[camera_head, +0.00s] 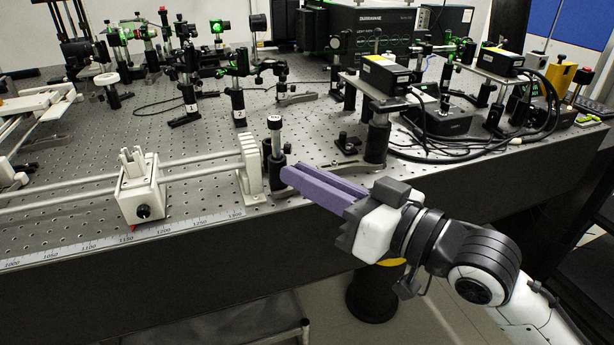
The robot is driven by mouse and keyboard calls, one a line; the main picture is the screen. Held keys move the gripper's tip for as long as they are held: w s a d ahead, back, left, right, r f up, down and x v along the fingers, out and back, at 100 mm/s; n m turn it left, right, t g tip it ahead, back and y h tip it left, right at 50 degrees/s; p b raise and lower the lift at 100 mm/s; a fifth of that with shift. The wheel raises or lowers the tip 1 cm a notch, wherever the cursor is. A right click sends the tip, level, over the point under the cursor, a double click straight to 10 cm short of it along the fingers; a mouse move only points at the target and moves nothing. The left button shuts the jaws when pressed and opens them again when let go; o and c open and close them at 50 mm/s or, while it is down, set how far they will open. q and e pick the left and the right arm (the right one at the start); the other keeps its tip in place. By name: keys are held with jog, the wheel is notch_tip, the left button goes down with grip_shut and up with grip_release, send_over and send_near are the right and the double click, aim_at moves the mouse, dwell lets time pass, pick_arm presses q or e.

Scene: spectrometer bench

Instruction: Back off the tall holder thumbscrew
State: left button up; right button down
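A tall dark holder (276,168) stands near the front edge of the bench, just right of the white ribbed rail end.
A white rail (200,165) with a scale (130,238) along the bench front carries a white carriage (142,190) with a black knob. A thick black post (377,140) stands behind my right gripper. Optics mounts and cabled boxes (388,75) crowd the rear. Perforated bench shows between.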

pick_arm(q)
jog(key=shift+r, duration=0.3)
